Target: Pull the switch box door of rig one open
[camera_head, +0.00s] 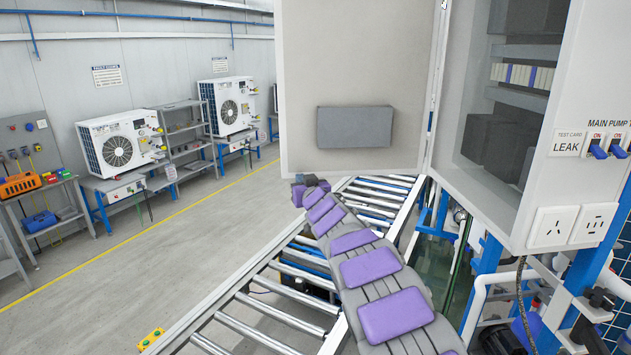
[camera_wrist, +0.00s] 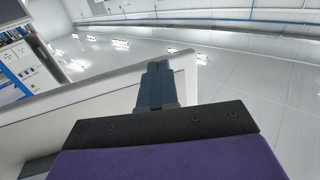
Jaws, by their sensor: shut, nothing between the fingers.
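The switch box door (camera_head: 360,60) stands wide open, swung out to the left of the switch box (camera_head: 590,95), with its inner face and a grey block on it showing. The box's inside, with breakers and dark parts, is in open view. My gripper (camera_head: 308,182) is at the door's lower left corner. It is mostly hidden by my own wrist in the head view. In the wrist view my gripper (camera_wrist: 157,80) is shut with nothing between its fingers, and the pale door (camera_wrist: 75,105) lies just behind and beside the fingers. I cannot tell whether they touch it.
Roller conveyor (camera_head: 265,310) runs below my arm. Blue switches and a "LEAK" card (camera_head: 567,144) are on the box's side, with sockets (camera_head: 551,228) under them. Blue frame and pipes stand below right. White fan units (camera_head: 118,148) stand along the left wall; the floor between is clear.

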